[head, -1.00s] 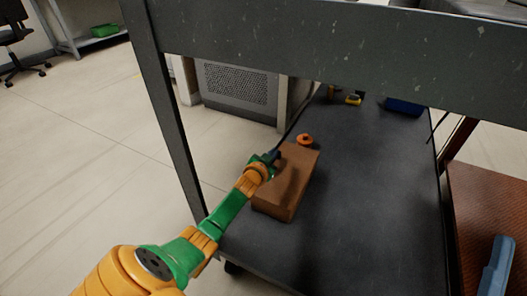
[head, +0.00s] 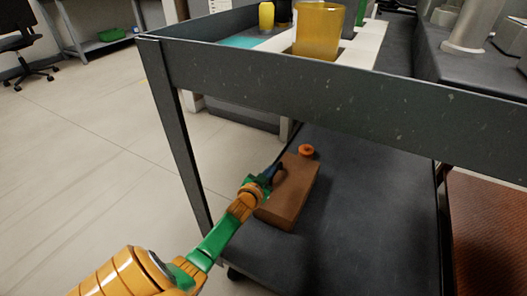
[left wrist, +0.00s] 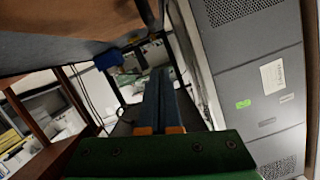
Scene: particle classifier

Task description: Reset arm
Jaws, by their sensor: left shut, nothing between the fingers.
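My left arm, orange and green, reaches in from the lower left in the head view. My left gripper (head: 274,172) is at the lower shelf of a dark cart, over or beside the upper left part of a brown box (head: 290,196); I cannot tell whether they touch. In the left wrist view the two dark fingers (left wrist: 160,98) lie together, shut and empty. An orange knob-like piece (head: 306,151) shows at the box's far end. My right gripper is not in view.
The cart's thick upper rim (head: 330,84) and a corner post (head: 183,150) stand close around my left arm. A yellow container (head: 319,30) sits on the upper level. The lower shelf (head: 375,205) is clear right of the box. Open floor (head: 90,170) lies left.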

